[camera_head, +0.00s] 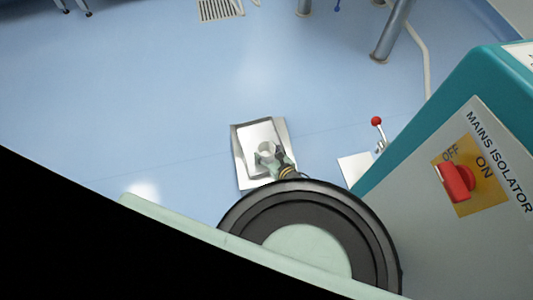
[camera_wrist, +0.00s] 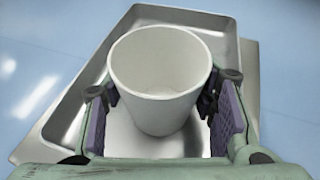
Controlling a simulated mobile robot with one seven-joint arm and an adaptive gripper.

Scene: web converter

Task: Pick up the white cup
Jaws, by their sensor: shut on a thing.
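The white cup (camera_wrist: 158,70) is upright with its open mouth facing the wrist camera, and it looks empty. My gripper (camera_wrist: 161,92) is shut on the cup, one finger on each side of its wall. In the head view the cup (camera_head: 266,147) is small and pale over the metal tray (camera_head: 247,176), with my gripper (camera_head: 271,158) at it. The tray's raised rim also shows in the wrist view (camera_wrist: 82,88). I cannot tell whether the cup's base touches the tray.
The tray stands on a silvery surface (camera_wrist: 250,75) above the blue floor (camera_head: 130,85). A teal and grey machine (camera_head: 420,170) with a red isolator switch (camera_head: 457,181) is at the right. A red-knobbed lever (camera_head: 377,122) stands beside it. Metal legs (camera_head: 392,32) are at the back.

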